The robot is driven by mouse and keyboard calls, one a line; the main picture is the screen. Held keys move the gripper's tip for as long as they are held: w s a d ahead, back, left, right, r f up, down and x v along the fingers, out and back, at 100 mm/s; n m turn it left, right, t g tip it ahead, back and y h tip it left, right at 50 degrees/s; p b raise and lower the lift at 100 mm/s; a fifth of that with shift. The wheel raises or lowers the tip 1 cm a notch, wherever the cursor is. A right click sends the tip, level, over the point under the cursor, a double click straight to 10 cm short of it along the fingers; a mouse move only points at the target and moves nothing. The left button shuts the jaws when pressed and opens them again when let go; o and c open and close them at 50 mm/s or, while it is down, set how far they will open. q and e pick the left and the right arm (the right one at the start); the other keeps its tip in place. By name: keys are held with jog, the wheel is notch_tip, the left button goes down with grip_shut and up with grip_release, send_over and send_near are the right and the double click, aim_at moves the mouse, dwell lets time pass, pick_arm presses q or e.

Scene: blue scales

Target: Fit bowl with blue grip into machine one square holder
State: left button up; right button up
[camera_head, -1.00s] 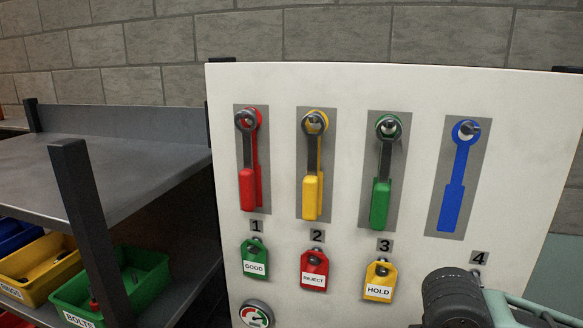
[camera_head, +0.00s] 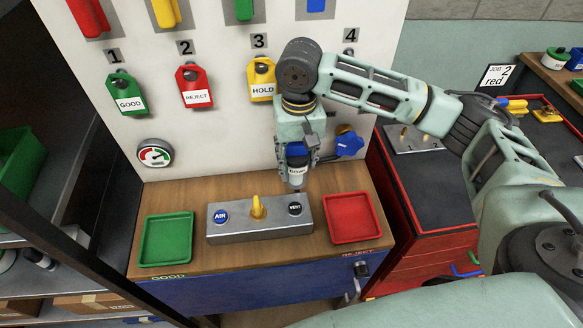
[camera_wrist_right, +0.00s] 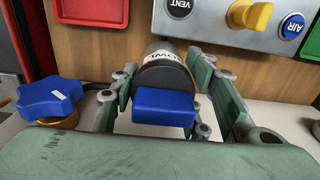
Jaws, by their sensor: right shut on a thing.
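The bowl with the blue grip is a white and dark cylinder with a printed label (camera_head: 297,171); its blue block-shaped grip (camera_wrist_right: 163,106) shows in the right wrist view. My right gripper (camera_head: 297,160) is shut on it, with the fingers on either side of the blue grip. The bowl hangs above the back of the wooden bench, behind the grey control box. Part of it is hidden by the fingers. I cannot make out a square holder in these views. My left gripper is not in view.
The grey box (camera_head: 240,231) carries AIR and VENT buttons and a yellow knob (camera_head: 258,207). A green tray (camera_head: 166,240) and a red tray (camera_head: 353,218) flank it. A blue star knob (camera_head: 349,143) is right of the gripper. Tags hang on the white panel (camera_head: 222,127).

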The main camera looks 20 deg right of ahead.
aim_at(293, 171)
jog(key=shift+w+a+f, duration=0.3)
jog(key=shift+w+f, duration=0.1)
jog(key=shift+w, duration=0.05)
jog(key=shift+f+p, duration=0.4)
jog(key=shift+f, duration=1.5)
jog(key=shift+f, duration=0.1)
jog(key=o, duration=1.5)
jog(key=shift+c, duration=0.2)
